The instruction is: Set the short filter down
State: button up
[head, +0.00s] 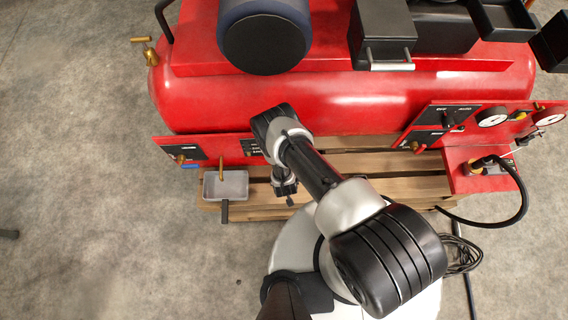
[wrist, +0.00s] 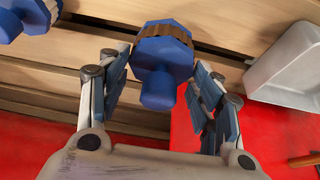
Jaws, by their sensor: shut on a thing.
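In the wrist view, the short filter (wrist: 165,88), a blue flanged spool with a brown ribbed band, is between the two fingers of my gripper (wrist: 163,62). The fingers are shut on it from both sides. Its blue stub points toward the camera. Wooden slats show behind it; I cannot tell whether it touches them. In the head view, my gripper (head: 286,189) is over the pallet's front edge, right of the grey tray, and my arm hides much of it. The filter cannot be made out there.
A second blue spool-like piece (wrist: 36,12) shows at the wrist view's top left. The grey tray (head: 226,184) also shows in the wrist view (wrist: 290,68). A red compressor tank (head: 335,100) stands on the wooden pallet (head: 350,160). A black hose (head: 515,205) hangs at right.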

notch_tip(320, 180, down, 4)
jog(key=shift+f+b, duration=0.1)
jog(key=shift+b, duration=0.75)
jog(key=o, duration=1.1)
jog(key=shift+c, duration=0.2)
jog(key=p+v, duration=0.5)
jog(key=v, duration=0.7)
jog(key=shift+p, duration=0.4)
